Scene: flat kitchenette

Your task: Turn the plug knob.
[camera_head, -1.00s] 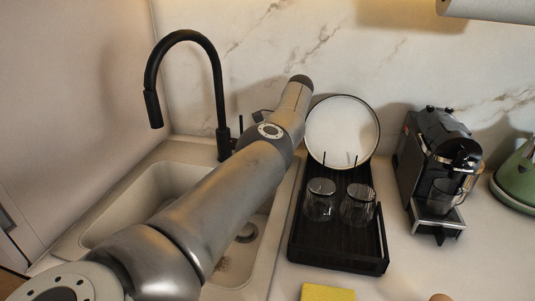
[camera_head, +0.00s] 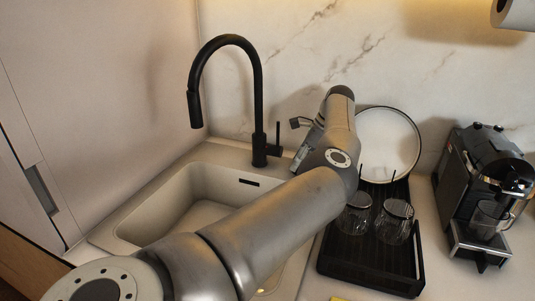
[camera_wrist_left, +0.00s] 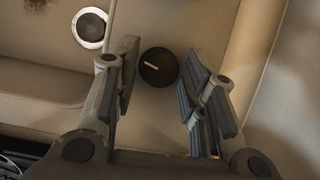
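The plug knob (camera_wrist_left: 158,67) is a round black knob with a short pale line on its face. It is in the left wrist view, on the beige sink surface. My left gripper (camera_wrist_left: 162,62) is open, with one finger on each side of the knob and visible gaps between. I cannot tell how far above the knob the fingers are. In the head view my left arm reaches across the sink (camera_head: 175,205), and its far links hide the knob there. My right gripper is in neither view.
A black faucet (camera_head: 259,110) rises behind the sink. To the right stand a black rack (camera_head: 365,270) with two glasses (camera_head: 394,222), a white plate (camera_head: 390,140) and a coffee machine (camera_head: 470,180). A round drain (camera_wrist_left: 90,28) shows in the left wrist view.

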